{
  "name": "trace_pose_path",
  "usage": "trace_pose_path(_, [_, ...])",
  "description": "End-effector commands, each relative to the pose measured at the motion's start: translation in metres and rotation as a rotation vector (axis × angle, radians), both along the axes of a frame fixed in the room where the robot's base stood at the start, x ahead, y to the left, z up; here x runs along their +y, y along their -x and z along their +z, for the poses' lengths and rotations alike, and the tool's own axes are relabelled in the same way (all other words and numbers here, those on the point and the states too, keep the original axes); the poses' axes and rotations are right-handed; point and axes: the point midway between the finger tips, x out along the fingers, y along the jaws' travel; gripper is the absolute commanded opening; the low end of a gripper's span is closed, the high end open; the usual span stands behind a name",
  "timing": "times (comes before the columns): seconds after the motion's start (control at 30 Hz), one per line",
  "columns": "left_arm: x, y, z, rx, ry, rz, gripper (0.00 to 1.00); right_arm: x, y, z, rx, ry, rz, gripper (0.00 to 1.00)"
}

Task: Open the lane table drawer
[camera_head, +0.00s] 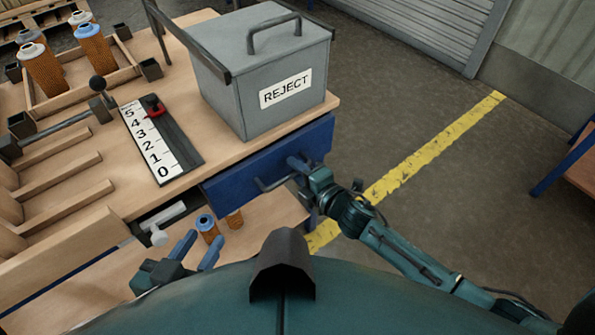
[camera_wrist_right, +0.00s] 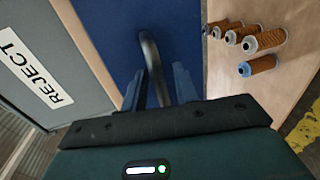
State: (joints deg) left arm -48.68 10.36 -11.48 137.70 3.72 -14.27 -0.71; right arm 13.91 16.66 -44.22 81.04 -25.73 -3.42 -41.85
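The lane table drawer has a blue front (camera_head: 235,190) under the table's near edge, close against that edge. It also shows in the right wrist view (camera_wrist_right: 185,25). Its grey bar handle (camera_head: 270,185) is partly hidden by my right gripper (camera_head: 296,170). In the right wrist view, the curved handle (camera_wrist_right: 150,50) runs between the two fingers of my right gripper (camera_wrist_right: 160,75). The fingers stand apart with a gap visible beside the bar; firm contact is not visible. My left gripper (camera_head: 198,248) is open and empty, low in front of the table, left of the drawer.
A grey REJECT box (camera_head: 225,100) stands on the table (camera_head: 218,160) above the drawer. A number scale (camera_head: 150,140) lies left of it. Several cartridges stand in a wooden tray (camera_head: 128,72); others (camera_wrist_right: 265,40) stand on a lower shelf (camera_head: 265,215). Open floor lies right.

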Motion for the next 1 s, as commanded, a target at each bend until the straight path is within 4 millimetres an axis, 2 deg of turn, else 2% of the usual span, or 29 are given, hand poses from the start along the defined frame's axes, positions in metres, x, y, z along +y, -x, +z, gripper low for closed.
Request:
trace_pose_path(0.23, [-0.0011,-0.0005,0.0006,-0.001,0.001,-0.003,0.36,0.0005,-0.0007,0.0002,-0.001,-0.001,0.000,0.29])
trace_pose_path(0.6, [-0.0014,-0.0025,0.0024,-0.008,0.001,-0.004,0.36,0.0002,-0.0006,0.0002,0.001,-0.001,0.000,0.00])
trace_pose_path(1.0, [-0.0011,-0.0021,0.0022,-0.009,-0.001,-0.005,0.36,-0.0001,-0.0006,0.0002,0.000,-0.001,-0.001,0.00])
